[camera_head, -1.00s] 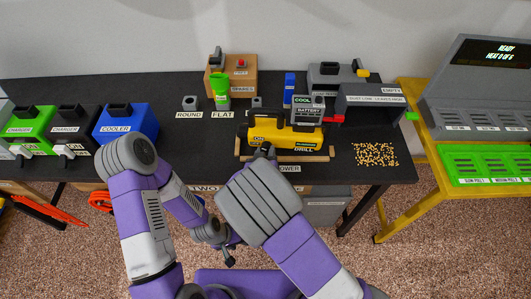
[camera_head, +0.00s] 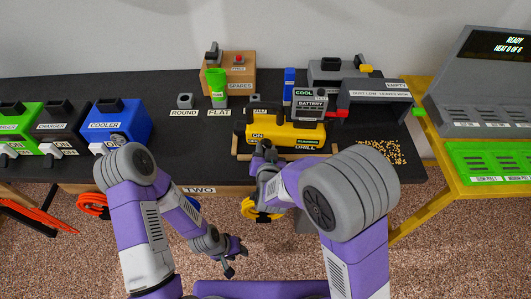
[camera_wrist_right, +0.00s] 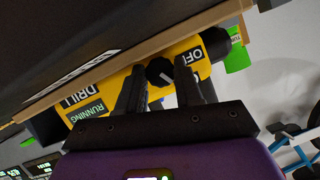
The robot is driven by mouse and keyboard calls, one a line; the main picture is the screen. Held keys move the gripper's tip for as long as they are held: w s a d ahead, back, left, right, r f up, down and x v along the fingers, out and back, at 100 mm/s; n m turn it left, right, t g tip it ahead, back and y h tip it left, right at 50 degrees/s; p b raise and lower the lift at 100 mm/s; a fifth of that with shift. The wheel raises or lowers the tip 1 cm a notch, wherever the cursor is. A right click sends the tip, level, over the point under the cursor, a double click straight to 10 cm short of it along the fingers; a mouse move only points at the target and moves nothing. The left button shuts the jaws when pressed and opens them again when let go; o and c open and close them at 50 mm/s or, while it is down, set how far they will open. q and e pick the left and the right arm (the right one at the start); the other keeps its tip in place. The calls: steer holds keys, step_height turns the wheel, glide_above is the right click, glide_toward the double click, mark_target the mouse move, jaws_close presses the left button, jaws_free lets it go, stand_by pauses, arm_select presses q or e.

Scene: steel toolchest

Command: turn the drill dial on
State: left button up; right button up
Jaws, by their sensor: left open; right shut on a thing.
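In the right wrist view the drill (camera_wrist_right: 108,88) shows an OFF label, a green RUNNING label (camera_wrist_right: 86,112) and a black round dial (camera_wrist_right: 159,71) with a white mark. My right gripper (camera_head: 262,152) is at the drill's front left end. In the wrist view its fingers (camera_wrist_right: 162,82) stand on both sides of the dial, shut on it. My left gripper (camera_head: 230,262) is open and empty, low in front of the bench.
A blue cooler (camera_head: 121,124) and chargers stand at left. Yellow grains (camera_head: 385,150) lie right of the drill. A yellow table (camera_head: 440,190) stands at right. My right forearm hides part of the bench front.

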steer(key=shift+d, duration=0.1)
stand_by(0.3)
steer(key=o, duration=0.8)
steer(key=shift+c, duration=0.2)
steer(key=p+v, duration=0.2)
steer(key=v, duration=0.5)
steer(key=shift+s+r, duration=0.1)
steer(key=shift+s, duration=0.15)
